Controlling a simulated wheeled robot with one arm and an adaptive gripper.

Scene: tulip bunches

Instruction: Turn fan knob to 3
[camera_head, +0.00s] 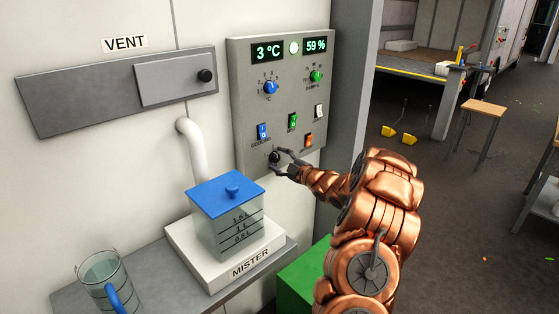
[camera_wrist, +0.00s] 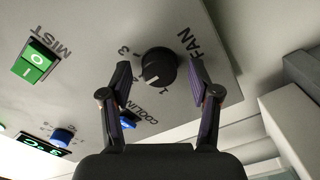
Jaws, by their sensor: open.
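The fan knob (camera_wrist: 160,66) is a round black knob on the grey control panel, labelled FAN. In the wrist view a 3 and a 1 are printed around it, and a small white mark on the knob faces the lower left, near the 1. In the head view the knob (camera_head: 274,156) is at the panel's bottom, partly hidden by my gripper (camera_head: 281,161). In the wrist view my gripper (camera_wrist: 160,70) is open, with one finger on each side of the knob. Gaps show between the fingers and the knob; contact is not visible.
The panel (camera_head: 247,110) also carries a blue knob (camera_head: 271,87), a green knob (camera_head: 316,76), and several switches close above the fan knob. A mister (camera_head: 228,220) with a blue lid stands left of my gripper. A glass jug (camera_head: 106,283) is at the lower left.

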